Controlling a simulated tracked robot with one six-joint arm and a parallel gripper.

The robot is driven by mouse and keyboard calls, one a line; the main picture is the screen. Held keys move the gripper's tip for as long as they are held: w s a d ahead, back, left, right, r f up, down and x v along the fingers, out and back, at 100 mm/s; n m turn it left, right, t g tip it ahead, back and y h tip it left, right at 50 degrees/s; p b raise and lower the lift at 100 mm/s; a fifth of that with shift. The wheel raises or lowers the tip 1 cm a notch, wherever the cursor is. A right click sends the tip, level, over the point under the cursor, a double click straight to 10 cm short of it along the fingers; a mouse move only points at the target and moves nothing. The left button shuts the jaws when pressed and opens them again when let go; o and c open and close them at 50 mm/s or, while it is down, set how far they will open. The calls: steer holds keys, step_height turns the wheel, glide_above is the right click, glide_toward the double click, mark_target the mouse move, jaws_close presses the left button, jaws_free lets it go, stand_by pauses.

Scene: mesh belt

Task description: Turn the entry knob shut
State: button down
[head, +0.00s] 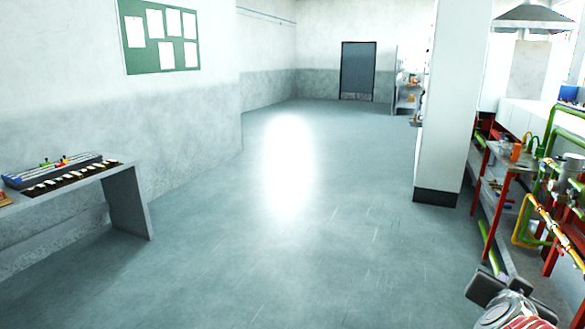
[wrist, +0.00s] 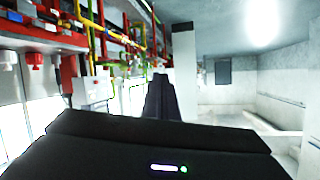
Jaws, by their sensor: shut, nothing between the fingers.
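I cannot pick out the entry knob for sure in either view. The wrist view appears upside down, with the floor at the top. My gripper (wrist: 161,92) shows there as a dark narrow form at the middle, shut and empty, pointing toward the open room. In the head view my arm's end is at the bottom right corner, beside a red rack with pipes (head: 545,215). Its fingertips are hard to make out there. My gripper touches nothing that I can see.
A grey bench (head: 127,200) at the left carries a long device (head: 55,170) with small coloured parts on top and a row of small pieces along it. A white pillar (head: 440,110) stands right of centre. The middle floor is clear back to a dark door (head: 358,70).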

steer(key=s+d+m+g+h, duration=0.65)
steer(key=s+d, duration=0.55)
steer(key=d, duration=0.5)
steer(key=s+d+m+g, duration=0.3)
steer(key=s+g, duration=0.3)
steer(key=s, duration=0.4)
steer(key=s+d+f+m+g+h, duration=0.1)
steer(key=s+d+m+g, duration=0.2)
steer(key=s+g, duration=0.3)
steer(key=s, duration=0.4)
steer(key=shift+s+d+f, duration=0.2)
steer(key=shift+f, duration=0.05)
steer(key=shift+h, duration=0.25)
steer(key=x, duration=0.7)
steer(key=shift+w+r, duration=0.15)
steer(key=shift+r, duration=0.05)
